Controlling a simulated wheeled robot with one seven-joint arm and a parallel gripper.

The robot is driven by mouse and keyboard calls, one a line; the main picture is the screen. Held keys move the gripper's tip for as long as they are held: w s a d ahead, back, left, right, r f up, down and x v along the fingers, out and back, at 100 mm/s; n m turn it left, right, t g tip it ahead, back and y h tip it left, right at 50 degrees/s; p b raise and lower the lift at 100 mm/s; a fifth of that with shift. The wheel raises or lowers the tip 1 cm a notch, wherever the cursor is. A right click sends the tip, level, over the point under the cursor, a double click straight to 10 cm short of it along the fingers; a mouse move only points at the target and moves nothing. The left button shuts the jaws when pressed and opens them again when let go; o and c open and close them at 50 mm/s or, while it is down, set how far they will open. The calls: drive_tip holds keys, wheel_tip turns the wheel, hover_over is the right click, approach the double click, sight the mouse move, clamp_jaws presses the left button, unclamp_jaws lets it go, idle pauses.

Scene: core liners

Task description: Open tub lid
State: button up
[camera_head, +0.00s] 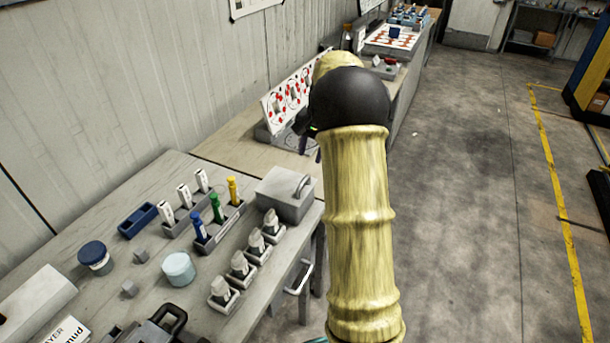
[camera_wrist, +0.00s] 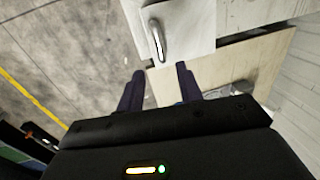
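A grey box-shaped tub (camera_head: 283,203) with a flat lid and a curved handle (camera_head: 302,186) stands at the right edge of the near workbench. The lid looks closed. In the wrist view the lid (camera_wrist: 192,22) is at the top, with its handle (camera_wrist: 157,40) just beyond my fingertips. My gripper (camera_wrist: 157,78) is open, its two dark fingers apart with nothing held between them. It appears clear of the handle. In the head view my arm hides most of the gripper; only a dark part of it shows left of the arm, beyond the tub.
The near workbench (camera_head: 140,235) holds a blue-lidded jar (camera_head: 95,256), a pale-blue-lidded jar (camera_head: 179,269), a row of grey holders (camera_head: 240,268) and bottle racks (camera_head: 215,222). A red-marked white board (camera_head: 290,92) stands behind the tub. Open floor (camera_head: 470,210) lies to the right.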

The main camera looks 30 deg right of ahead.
sight(304, 180)
drive_tip(key=f, duration=0.3)
drive_tip(key=w+a+f, duration=0.1)
drive_tip(key=f, duration=0.2)
drive_tip(key=f+p, duration=0.1)
drive_tip(key=f, duration=0.2)
drive_tip(key=shift+w+a+f, duration=0.4)
drive_tip(key=shift+s+d, duration=0.1)
drive_tip(key=shift+d, duration=0.1)
clamp_jaws()
drive_tip(key=shift+d, duration=0.15)
